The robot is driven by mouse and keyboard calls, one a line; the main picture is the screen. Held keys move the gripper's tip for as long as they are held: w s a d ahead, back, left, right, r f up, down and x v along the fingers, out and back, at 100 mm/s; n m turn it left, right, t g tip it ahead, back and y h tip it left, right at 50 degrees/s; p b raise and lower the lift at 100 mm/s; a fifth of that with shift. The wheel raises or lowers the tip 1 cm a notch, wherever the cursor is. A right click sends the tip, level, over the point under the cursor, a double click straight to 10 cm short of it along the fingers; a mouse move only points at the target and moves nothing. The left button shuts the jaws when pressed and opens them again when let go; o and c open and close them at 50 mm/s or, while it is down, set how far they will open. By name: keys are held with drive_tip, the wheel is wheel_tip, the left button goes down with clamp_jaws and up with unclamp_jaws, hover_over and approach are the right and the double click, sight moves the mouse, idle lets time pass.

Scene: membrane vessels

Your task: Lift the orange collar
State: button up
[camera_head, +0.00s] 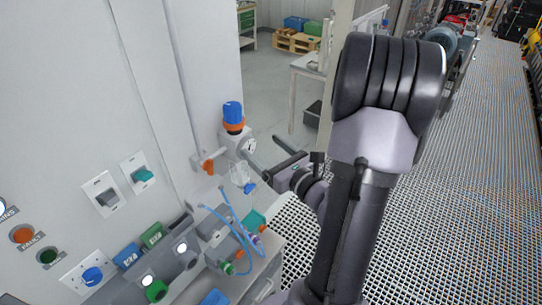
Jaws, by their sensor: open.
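The orange collar (236,128) is a ring just below a blue cap (233,112) on a white and grey regulator body with a round dial gauge (249,146), mounted by the wall panel. My gripper (263,149) is at the right of the regulator, with its dark fingers apart and pointing left towards it. The fingertips are slightly lower than the collar. The near finger looks close to the gauge, and I cannot tell whether it touches. Nothing is visible between the fingers.
An orange valve handle (208,166) sits left of the regulator. A clear bowl (242,177) hangs below it. Blue tubing (232,222) runs over boxes and fittings lower down. Switches line the wall panel (85,120). A white table (305,72) stands behind; grating floor (480,170) is clear at right.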

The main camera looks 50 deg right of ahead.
drive_tip(key=s+p, duration=0.1)
drive_tip(key=p, duration=0.3)
drive_tip(key=s+p, duration=0.2)
drive_tip(key=p, duration=0.3)
drive_tip(key=shift+a+r, duration=0.15)
drive_tip(key=shift+a, duration=0.05)
drive_tip(key=shift+w+d, duration=0.1)
drive_tip(key=shift+w, duration=0.05)
